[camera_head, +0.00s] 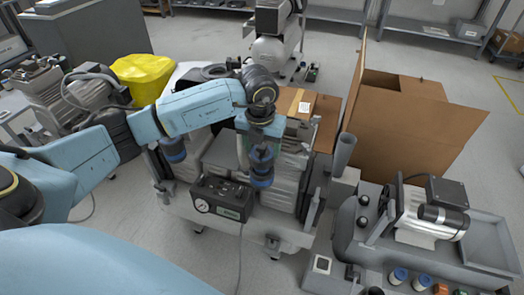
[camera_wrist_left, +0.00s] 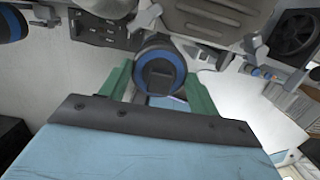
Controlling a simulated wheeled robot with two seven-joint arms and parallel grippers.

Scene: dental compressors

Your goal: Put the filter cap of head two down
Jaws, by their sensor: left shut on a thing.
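My left gripper (camera_head: 262,150) points down over the right part of the compressor (camera_head: 285,190) in the middle of the head view. In the left wrist view its green fingers (camera_wrist_left: 158,85) are shut on a round black filter cap (camera_wrist_left: 158,72) with a blue ring. In the head view a dark blue-ringed part (camera_head: 262,178) shows just below the fingers. I cannot tell whether the cap touches what is under it. Another blue-ringed filter (camera_head: 173,150) stands on the left part of the compressor. My right gripper is out of view.
A black gauge box (camera_head: 222,198) is on the compressor's front. An open cardboard box (camera_head: 410,120) stands behind right. A yellow bag (camera_head: 143,75) lies at back left.

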